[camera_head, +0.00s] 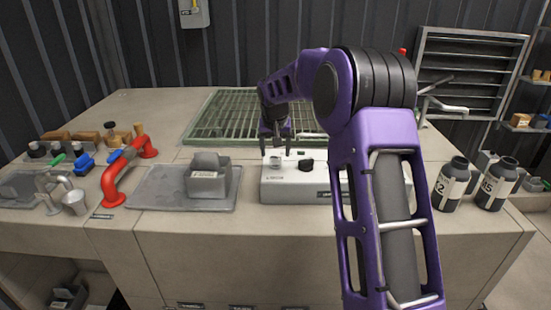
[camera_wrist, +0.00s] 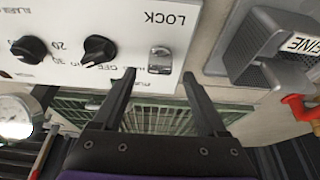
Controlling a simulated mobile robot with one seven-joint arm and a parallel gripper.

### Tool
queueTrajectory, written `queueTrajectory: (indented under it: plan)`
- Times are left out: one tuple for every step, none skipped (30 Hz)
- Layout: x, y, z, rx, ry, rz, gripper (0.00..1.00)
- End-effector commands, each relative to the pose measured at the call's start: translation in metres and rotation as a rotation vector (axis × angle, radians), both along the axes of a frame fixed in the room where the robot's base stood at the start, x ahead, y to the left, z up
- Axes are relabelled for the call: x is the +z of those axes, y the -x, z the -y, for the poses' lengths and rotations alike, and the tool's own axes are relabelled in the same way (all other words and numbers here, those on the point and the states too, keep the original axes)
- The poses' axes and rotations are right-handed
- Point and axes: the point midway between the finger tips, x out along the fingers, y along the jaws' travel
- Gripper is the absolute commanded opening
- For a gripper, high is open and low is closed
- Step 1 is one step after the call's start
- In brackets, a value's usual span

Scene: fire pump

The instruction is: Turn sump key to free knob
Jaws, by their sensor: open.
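A white control box (camera_head: 325,190) stands on the bench, and its panel (camera_wrist: 120,15) fills the top left of the wrist view. A small silver key (camera_wrist: 160,60) sits on the panel beside the printed word LOCK; it also shows in the head view (camera_head: 275,161). A black pointer knob (camera_wrist: 98,50) is left of the key in the wrist view, with a second black knob (camera_wrist: 30,48) further left. My gripper (camera_wrist: 159,75) is open and empty, its fingertips on either side of the key in the picture. In the head view my gripper (camera_head: 275,150) is just above the box's left end. Contact with the key cannot be told.
A grey tray (camera_head: 150,197) with a grey block marked FINE (camera_wrist: 265,45) is beside the box. A red curved pipe (camera_head: 112,182) is further left. A green grating (camera_head: 215,125) lies behind the box. Two dark bottles (camera_head: 451,185) (camera_head: 496,185) stand at right.

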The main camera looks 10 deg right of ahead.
Motion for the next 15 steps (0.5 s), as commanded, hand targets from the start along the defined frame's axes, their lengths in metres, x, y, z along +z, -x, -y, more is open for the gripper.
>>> queueTrajectory:
  plan:
    - [-0.009,-0.003,0.001,0.0,0.0,-0.002,0.75]
    - [-0.013,-0.004,0.001,0.0,0.0,-0.002,0.75]
    - [-0.018,-0.006,0.001,0.0,0.0,-0.002,0.75]
    - [-0.02,-0.008,0.002,0.0,0.0,-0.001,0.75]
    - [-0.022,-0.009,0.002,0.0,0.0,-0.001,0.75]
    - [-0.025,-0.01,0.002,0.0,0.0,0.0,0.75]
    - [-0.027,-0.011,0.002,0.0,0.0,0.0,0.75]
    - [-0.028,-0.011,0.002,0.0,0.0,0.0,0.75]
    - [-0.029,-0.012,0.002,0.0,0.0,0.0,0.75]
    - [-0.03,-0.012,0.002,0.0,0.0,0.0,0.75]
    - [-0.03,-0.012,0.003,0.0,0.0,0.0,0.75]
    - [-0.03,-0.012,0.003,0.0,0.0,0.0,0.75]
    - [-0.03,-0.012,0.003,0.0,0.0,0.001,0.75]
    - [-0.03,-0.012,0.003,0.0,0.0,0.001,0.75]
    - [-0.03,-0.012,0.003,0.0,0.0,0.001,0.75]
